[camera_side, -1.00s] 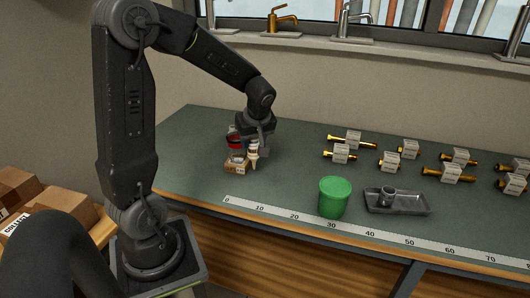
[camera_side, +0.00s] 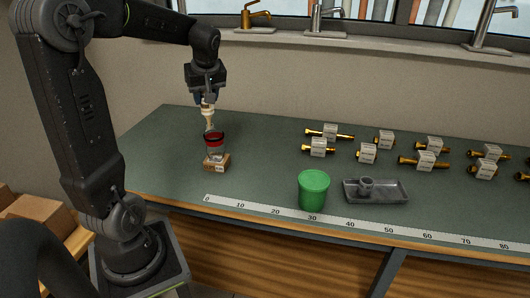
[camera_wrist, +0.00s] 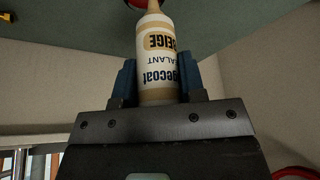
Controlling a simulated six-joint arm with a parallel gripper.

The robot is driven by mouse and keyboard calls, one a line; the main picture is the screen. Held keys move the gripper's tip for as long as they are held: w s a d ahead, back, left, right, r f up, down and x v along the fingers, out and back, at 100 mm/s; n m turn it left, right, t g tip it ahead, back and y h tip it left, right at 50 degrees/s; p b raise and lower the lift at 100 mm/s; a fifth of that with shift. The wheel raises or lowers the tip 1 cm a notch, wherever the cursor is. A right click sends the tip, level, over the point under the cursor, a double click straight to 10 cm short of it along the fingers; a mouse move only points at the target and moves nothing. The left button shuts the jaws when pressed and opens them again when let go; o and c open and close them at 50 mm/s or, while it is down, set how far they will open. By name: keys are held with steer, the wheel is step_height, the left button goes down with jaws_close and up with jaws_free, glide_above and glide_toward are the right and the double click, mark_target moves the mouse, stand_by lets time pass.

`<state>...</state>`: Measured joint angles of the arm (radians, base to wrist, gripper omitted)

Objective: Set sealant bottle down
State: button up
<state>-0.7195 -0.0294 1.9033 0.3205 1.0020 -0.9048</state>
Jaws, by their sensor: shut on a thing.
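The sealant bottle (camera_side: 208,115) is a cream and white cylinder with a tapered nozzle. My gripper (camera_side: 207,97) is shut on it and holds it above the bench, nozzle pointing down. In the wrist view the bottle (camera_wrist: 158,60) sits between the two blue fingers of my gripper (camera_wrist: 157,85), and its label reads "SEALANT" and "BEIGE". In the side view the bottle's tip is just above, or in front of, a red-and-black-rimmed container (camera_side: 214,142); I cannot tell whether they touch.
The container stands at a small cardboard box (camera_side: 217,163) on the green bench (camera_side: 260,150). A green tub (camera_side: 313,190) and a grey tray (camera_side: 395,196) holding a metal fitting (camera_side: 366,185) are to the right. Several tagged brass fittings (camera_side: 425,160) lie behind.

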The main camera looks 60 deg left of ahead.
steer(key=w+a+m, duration=0.1)
steer(key=w+a, duration=0.7)
steer(key=w, duration=0.3)
steer(key=w+d+f, duration=0.3)
steer(key=w+f, duration=0.2)
steer(key=f, duration=0.3)
steer(key=w+d+f, duration=0.3)
steer(key=w+f, duration=0.1)
steer(key=f, duration=0.4)
steer(key=shift+w+f, duration=0.35)
steer(key=shift+f, duration=0.05)
steer(key=shift+f, duration=0.2)
steer(key=o, duration=1)
steer(key=shift+c, duration=0.2)
